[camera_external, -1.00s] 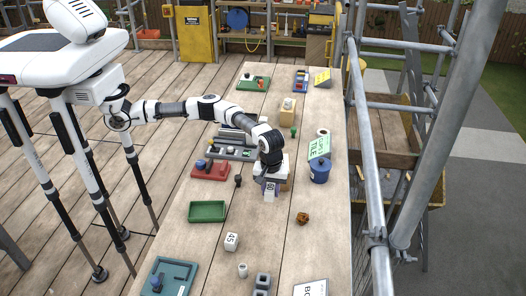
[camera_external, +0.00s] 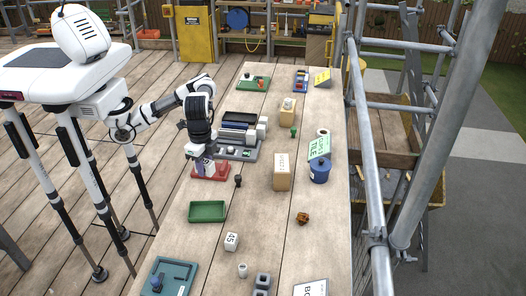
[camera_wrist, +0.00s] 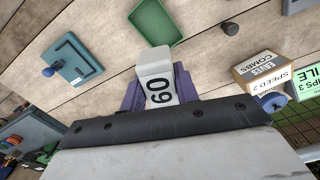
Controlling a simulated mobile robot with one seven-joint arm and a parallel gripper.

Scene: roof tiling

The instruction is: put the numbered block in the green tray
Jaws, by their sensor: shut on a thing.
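My gripper (camera_external: 200,158) is shut on a white block (camera_wrist: 158,75) with the black number 60 on its face. In the camera_wrist view the block sticks out between the purple fingers. In the camera_external view my gripper is over or just in front of the red tray (camera_external: 211,175), and the held block is hard to make out. The empty green tray (camera_external: 207,211) lies on the table nearer the viewer, apart from the gripper. It also shows at the top of the camera_wrist view (camera_wrist: 157,22). A second white block (camera_external: 231,241) marked 45 stands on the table.
A cardboard box (camera_external: 283,172) stands right of my gripper, with a blue pot (camera_external: 319,172) beyond it. A small dark knob (camera_external: 238,181) stands between the red tray and the box. Bare table lies around the green tray.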

